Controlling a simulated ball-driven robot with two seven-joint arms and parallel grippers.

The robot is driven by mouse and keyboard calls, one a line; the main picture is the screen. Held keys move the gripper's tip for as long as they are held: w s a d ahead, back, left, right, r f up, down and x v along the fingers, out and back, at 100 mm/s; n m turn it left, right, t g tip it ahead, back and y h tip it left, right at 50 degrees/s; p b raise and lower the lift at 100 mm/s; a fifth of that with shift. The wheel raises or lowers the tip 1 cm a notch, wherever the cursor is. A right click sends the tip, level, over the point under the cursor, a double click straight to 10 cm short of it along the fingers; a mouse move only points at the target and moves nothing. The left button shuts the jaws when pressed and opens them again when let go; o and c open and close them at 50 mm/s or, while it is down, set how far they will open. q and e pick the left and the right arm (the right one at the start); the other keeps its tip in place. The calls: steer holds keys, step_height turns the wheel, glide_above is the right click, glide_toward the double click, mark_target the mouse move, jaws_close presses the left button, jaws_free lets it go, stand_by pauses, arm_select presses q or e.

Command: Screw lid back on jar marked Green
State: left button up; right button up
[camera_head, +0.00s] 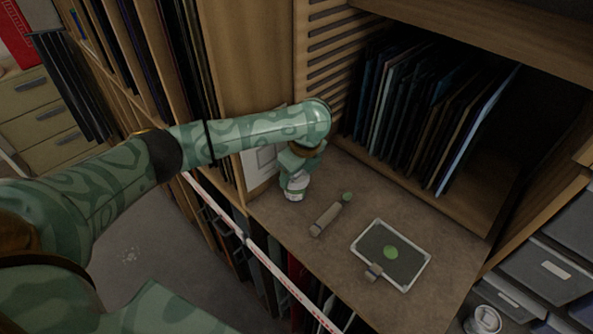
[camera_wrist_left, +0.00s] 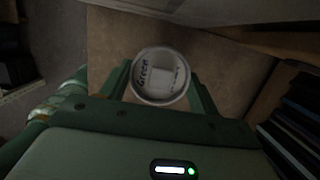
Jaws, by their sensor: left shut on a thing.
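A small whitish jar (camera_head: 295,191) stands on the brown worktop, at its left end beside the wooden panel. My left gripper (camera_head: 297,178) reaches down over it from above and covers its upper part. In the left wrist view, a round white-rimmed top marked "Green" (camera_wrist_left: 150,72) sits between the two fingers of my left gripper (camera_wrist_left: 162,84), which is shut on it. The view from above hides the jar's sides, so I cannot tell whether the lid is seated on the jar. My right gripper is not in view.
A brush-like tool (camera_head: 325,218) with a green tip lies right of the jar. A pale-framed dark plate (camera_head: 410,277) with a green paint spot lies farther right, with a small object at its near edge. Upright sheets (camera_head: 430,110) fill the shelf behind. A white can (camera_head: 484,320) is at bottom right.

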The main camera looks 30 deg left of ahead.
arm_select(q)
steer(key=shift+f+m, duration=0.1)
steer(key=shift+m, duration=0.3)
steer(key=m+t, duration=0.1)
steer(key=m, duration=0.3)
steer(key=shift+s+h, duration=0.1)
steer(key=shift+h, duration=0.2)
steer(key=shift+m, duration=0.5)
steer(key=m, duration=0.3)
steer(key=shift+a+t+h, duration=0.15)
steer(key=shift+t+h, duration=0.15)
steer(key=shift+h, duration=0.1)
steer(key=shift+m, duration=1)
